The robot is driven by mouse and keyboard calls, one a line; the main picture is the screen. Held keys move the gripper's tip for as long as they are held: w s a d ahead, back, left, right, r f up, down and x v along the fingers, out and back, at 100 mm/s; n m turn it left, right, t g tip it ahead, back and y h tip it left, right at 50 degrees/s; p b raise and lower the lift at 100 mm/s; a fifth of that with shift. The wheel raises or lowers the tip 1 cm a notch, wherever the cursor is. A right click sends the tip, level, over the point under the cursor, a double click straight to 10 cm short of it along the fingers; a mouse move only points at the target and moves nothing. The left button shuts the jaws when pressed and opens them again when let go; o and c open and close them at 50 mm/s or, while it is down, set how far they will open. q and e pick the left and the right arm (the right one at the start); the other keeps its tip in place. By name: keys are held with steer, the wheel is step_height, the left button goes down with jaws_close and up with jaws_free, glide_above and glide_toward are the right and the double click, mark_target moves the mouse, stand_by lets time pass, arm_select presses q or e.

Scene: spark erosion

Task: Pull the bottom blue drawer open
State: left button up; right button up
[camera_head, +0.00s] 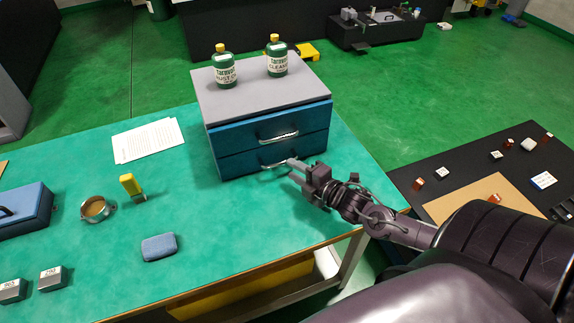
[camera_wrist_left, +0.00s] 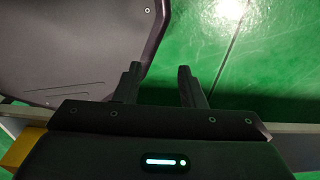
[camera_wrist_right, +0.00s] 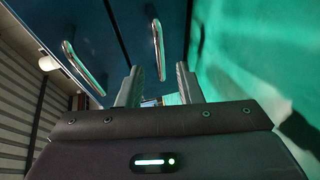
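The grey-topped cabinet (camera_head: 262,92) stands on the green table with two blue drawers. The bottom blue drawer (camera_head: 240,164) looks shut, and its metal handle (camera_head: 272,164) shows on its front. The upper drawer (camera_head: 235,137) has a similar handle (camera_head: 279,136). My right gripper (camera_head: 296,170) is at the right end of the bottom handle. In the right wrist view, the fingers (camera_wrist_right: 158,88) are apart, with the near end of the bottom handle (camera_wrist_right: 157,45) between or just beyond them; contact cannot be told. My left gripper (camera_wrist_left: 158,80) is open and empty, outside the head view.
Two green bottles (camera_head: 225,72) stand on the cabinet. Papers (camera_head: 148,141), a yellow-topped item (camera_head: 131,186), a round metal cup (camera_head: 95,209), a blue pad (camera_head: 159,247) and a blue box (camera_head: 25,212) lie left. The table in front of the drawers is clear.

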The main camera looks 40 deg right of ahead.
steer(key=x, duration=0.2)
steer(key=shift+w, duration=0.3)
steer(key=shift+w+a+f, duration=0.1)
steer(key=shift+w+f, duration=0.05)
steer(key=shift+w, duration=0.4)
arm_select(q)
steer(key=shift+w+d+r, duration=0.15)
steer(key=shift+w, duration=1.1)
steer(key=shift+s, duration=0.1)
arm_select(e)
steer(key=shift+c, duration=0.2)
arm_select(q)
steer(key=shift+s, duration=0.4)
arm_select(e)
jaws_close()
